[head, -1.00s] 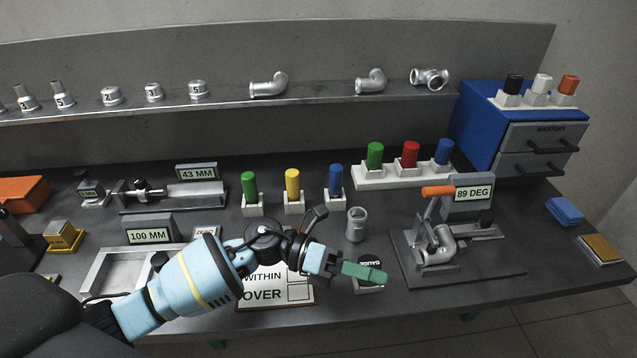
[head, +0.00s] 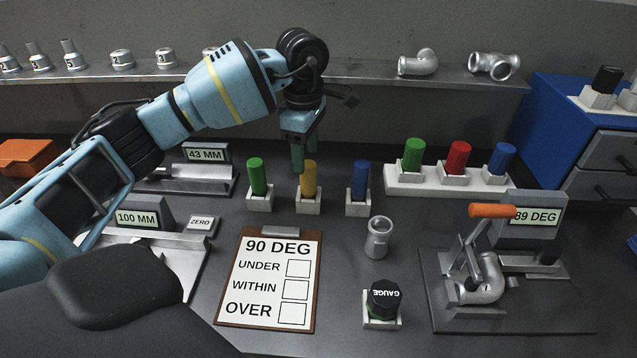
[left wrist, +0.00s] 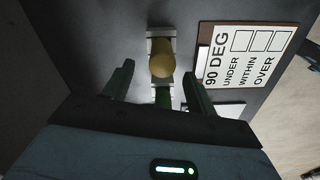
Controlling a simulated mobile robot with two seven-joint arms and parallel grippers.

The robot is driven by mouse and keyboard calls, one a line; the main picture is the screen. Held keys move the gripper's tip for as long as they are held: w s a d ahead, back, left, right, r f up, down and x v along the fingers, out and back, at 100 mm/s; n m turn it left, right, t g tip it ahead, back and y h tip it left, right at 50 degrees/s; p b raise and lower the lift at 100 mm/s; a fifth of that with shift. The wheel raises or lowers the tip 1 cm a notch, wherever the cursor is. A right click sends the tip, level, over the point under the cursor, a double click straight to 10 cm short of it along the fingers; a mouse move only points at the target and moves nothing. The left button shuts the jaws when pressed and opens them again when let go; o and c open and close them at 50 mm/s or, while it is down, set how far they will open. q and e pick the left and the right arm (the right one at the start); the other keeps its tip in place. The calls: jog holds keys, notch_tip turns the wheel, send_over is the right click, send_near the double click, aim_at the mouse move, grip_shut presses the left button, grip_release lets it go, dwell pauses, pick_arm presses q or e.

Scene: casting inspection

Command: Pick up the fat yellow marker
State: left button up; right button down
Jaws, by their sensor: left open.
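The fat yellow marker (head: 309,181) stands upright in a small white holder (head: 309,206), between a green and a blue marker. In the left wrist view, its round top (left wrist: 162,58) shows just beyond the space between my fingertips. My left gripper (head: 304,160) points down at the yellow marker, its fingertips close to the marker's top in the head view. Its green fingers (left wrist: 157,77) are apart with nothing gripped. Whether a finger touches the marker cannot be told. My right gripper is not in view.
The green marker (head: 257,177) and blue marker (head: 360,180) stand in holders on either side. Behind right, a white rack (head: 400,186) holds green, red and blue markers. A clipboard (head: 225,300) lies in front, with a metal fitting (head: 378,238) to its right.

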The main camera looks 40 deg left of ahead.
aim_at(309, 181)
pick_arm(q)
jog(key=shift+a+f, duration=0.15)
jog(key=shift+a, duration=0.05)
jog(key=shift+d+f, duration=0.2)
jog(key=shift+f, duration=1.75)
jog(key=shift+d+f, duration=0.2)
jog(key=shift+f, duration=1.75)
jog(key=c, duration=1.1)
jog(key=shift+r, duration=0.15)
